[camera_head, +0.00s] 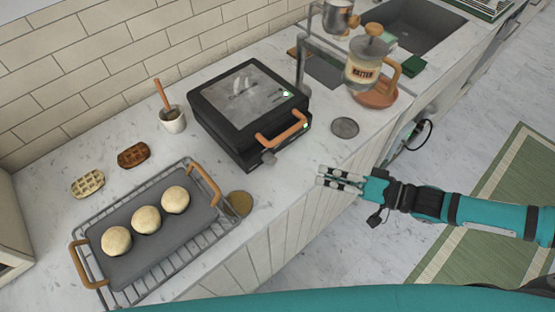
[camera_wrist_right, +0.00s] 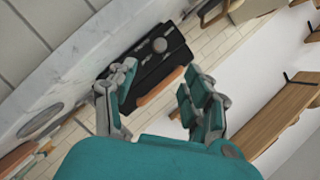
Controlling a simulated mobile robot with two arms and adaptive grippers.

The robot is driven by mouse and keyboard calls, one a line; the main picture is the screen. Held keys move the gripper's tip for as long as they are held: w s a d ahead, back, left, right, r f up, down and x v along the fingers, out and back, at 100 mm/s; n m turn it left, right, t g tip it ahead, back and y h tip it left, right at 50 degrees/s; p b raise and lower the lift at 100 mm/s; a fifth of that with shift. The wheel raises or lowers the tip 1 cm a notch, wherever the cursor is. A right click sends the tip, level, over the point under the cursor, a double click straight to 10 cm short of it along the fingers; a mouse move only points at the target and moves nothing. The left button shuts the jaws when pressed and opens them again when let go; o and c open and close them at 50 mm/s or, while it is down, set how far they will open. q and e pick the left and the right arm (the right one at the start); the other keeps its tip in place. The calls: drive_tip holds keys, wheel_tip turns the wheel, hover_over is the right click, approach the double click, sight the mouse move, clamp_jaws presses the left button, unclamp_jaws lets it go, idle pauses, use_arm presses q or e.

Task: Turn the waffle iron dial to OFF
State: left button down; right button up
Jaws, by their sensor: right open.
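The black waffle iron (camera_head: 205,112) stands shut on the marble counter, with a wooden handle (camera_head: 281,130) on its front. Its grey dial (camera_head: 268,158) sits low at the front; its setting is too small to read. The wrist view also shows the waffle iron (camera_wrist_right: 140,62), the round dial (camera_wrist_right: 160,45) and the handle (camera_wrist_right: 160,88). My right gripper (camera_head: 321,177) is open and empty, to the right of the dial and apart from it. Its spread fingers (camera_wrist_right: 160,82) frame the iron in the wrist view. My left gripper is not in view.
A wire rack (camera_head: 75,208) with a grey tray of three round buns stands at the left. The counter before the dial looks clear.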

sight(273, 161)
drive_tip(key=p+x, duration=0.3)
drive_tip(key=x, duration=1.1)
drive_tip(key=shift+a+r, duration=0.1)
clamp_jaws()
